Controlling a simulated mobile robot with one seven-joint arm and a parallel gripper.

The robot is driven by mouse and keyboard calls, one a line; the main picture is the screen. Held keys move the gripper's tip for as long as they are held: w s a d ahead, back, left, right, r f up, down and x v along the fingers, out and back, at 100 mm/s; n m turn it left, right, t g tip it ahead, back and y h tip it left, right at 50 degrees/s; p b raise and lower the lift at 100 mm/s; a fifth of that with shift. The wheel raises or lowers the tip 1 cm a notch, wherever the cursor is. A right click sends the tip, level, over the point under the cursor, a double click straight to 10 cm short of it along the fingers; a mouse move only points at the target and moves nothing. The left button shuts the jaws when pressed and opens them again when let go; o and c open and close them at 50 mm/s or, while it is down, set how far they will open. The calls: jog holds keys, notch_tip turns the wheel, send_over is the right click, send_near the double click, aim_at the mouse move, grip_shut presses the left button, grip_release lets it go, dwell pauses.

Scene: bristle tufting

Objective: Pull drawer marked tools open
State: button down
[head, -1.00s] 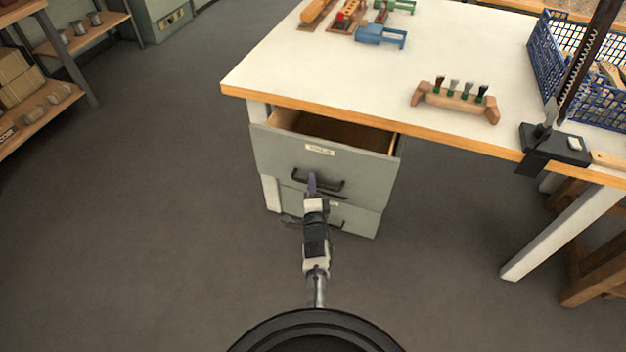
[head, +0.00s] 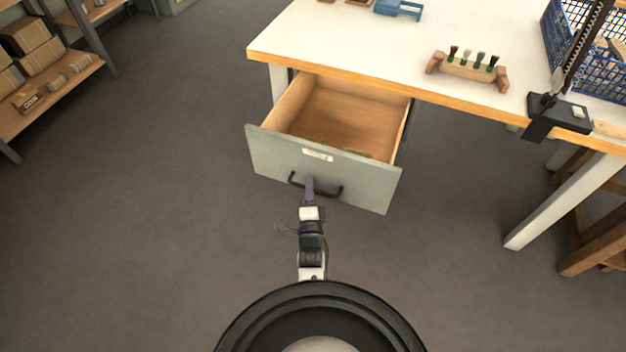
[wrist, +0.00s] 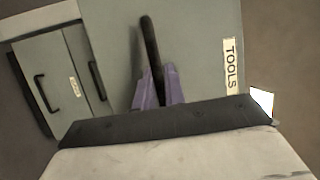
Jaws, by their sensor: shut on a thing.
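The top drawer (head: 270,155) under the workbench stands well out, its wooden inside showing, with a little dark stuff near the front of its floor. Its grey front carries a label (head: 318,155), which reads TOOLS in the wrist view (wrist: 231,66). My gripper (head: 309,186) is shut on the drawer's dark bar handle (head: 335,191). In the wrist view the purple fingers (wrist: 158,88) close around the handle (wrist: 150,45). Part of the handle is hidden by the fingers.
A lower drawer (wrist: 60,80) with its own handle and label shows shut in the wrist view. The white bench top (head: 350,45) bears a brush holder (head: 465,68) and a blue crate (head: 552,40). Shelves with boxes (head: 35,50) stand at left. The floor around is clear.

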jog(key=shift+s+a, duration=0.15)
jog(key=shift+s, duration=0.4)
jog(key=c, duration=1.5)
grip_release()
jog(key=shift+s+f, duration=0.1)
jog(key=shift+s, duration=0.05)
